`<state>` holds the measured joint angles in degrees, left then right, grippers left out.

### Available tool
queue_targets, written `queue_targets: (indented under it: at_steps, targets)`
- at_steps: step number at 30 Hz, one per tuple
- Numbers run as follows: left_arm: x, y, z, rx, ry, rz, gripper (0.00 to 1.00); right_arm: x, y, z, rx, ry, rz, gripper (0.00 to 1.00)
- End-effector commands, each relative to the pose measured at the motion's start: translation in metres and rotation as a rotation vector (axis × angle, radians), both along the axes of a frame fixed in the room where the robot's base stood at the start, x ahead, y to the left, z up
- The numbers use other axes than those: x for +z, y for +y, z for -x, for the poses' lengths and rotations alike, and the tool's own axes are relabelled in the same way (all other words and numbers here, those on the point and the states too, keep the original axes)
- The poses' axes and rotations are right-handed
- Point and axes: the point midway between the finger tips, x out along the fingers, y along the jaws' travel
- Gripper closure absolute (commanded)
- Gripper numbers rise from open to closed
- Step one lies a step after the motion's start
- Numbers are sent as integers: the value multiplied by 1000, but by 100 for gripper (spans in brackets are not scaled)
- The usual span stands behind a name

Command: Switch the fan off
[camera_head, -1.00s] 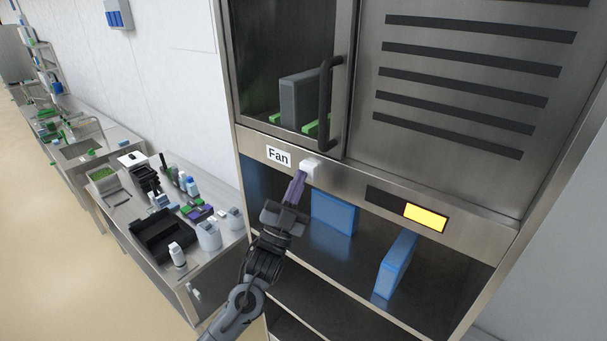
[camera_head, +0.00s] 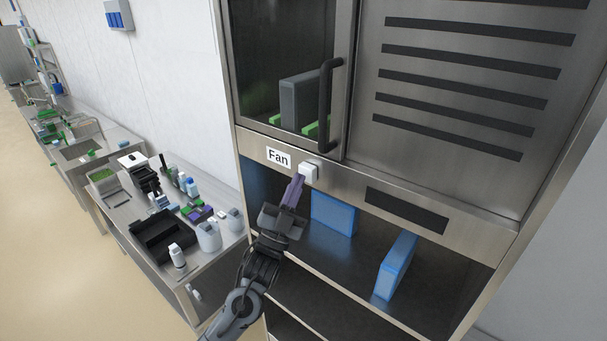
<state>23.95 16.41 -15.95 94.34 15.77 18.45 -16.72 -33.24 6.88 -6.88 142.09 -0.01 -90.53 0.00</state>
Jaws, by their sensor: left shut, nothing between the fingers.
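The white fan switch (camera_head: 309,171) sits on the steel front strip of the cabinet, just right of the label reading "Fan" (camera_head: 279,158). The dark indicator panel (camera_head: 406,210) on the same strip, further right, is unlit. My left gripper (camera_head: 298,178) is shut and empty, with its purple fingertips at the lower left of the switch. I cannot tell whether the tips touch it. My right gripper is not in view.
A vertical door handle (camera_head: 324,104) stands out above the switch. Blue boxes (camera_head: 333,212) stand on the open shelf below. A side bench (camera_head: 208,263) with bottles and a black tray is at the left.

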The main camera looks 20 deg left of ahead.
Motion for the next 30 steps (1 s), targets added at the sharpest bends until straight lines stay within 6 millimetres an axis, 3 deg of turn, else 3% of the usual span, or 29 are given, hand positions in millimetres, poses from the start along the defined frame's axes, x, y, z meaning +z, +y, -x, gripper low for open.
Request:
queue_targets:
  at_steps: [14, 30]
  targets:
    - [0, 2, 7, 0, 1, 0, 100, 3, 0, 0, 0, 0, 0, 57]
    - [1, 14, 54, 0, 0, 0, 100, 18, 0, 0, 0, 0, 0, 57]
